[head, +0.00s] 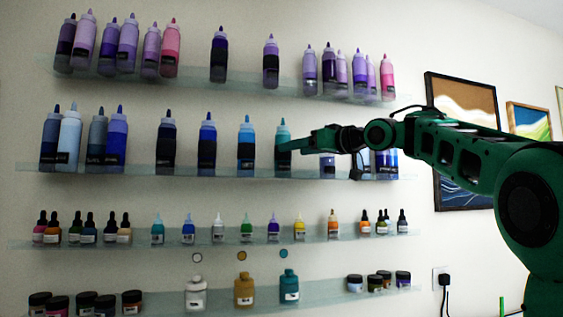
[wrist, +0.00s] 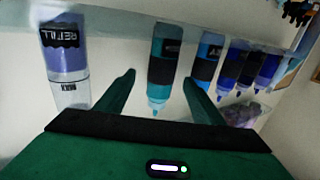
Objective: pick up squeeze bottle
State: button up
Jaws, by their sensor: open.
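A teal squeeze bottle (head: 282,133) with a dark label stands upright on the second shelf from the top. In the wrist view, which is upside down, the same teal bottle (wrist: 163,78) shows between my fingers with its nozzle pointing down the picture. My gripper (head: 292,146) is at the bottle's right side in the head view and overlaps its edge. In the wrist view my gripper (wrist: 160,80) is open, with one finger on each side of the bottle. I cannot tell whether either finger touches it.
A blue bottle (head: 246,140) stands close on the left, and a lavender bottle labelled REFILL (wrist: 66,55) is on the other side. More bottles fill the glass shelf above (head: 200,75). Small dropper bottles (head: 191,230) line the shelf below. Framed pictures (head: 462,100) hang at right.

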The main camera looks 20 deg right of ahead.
aim_at(287, 127)
jog(key=x, duration=0.4)
jog(key=shift+w+a+f, duration=0.15)
jog(key=shift+w+a, duration=0.05)
jog(key=c, duration=1.3)
jog(key=shift+s+r, duration=0.25)
jog(key=shift+r, duration=3.35)
jog(key=s, duration=1.9)
jog(key=shift+s, duration=0.3)
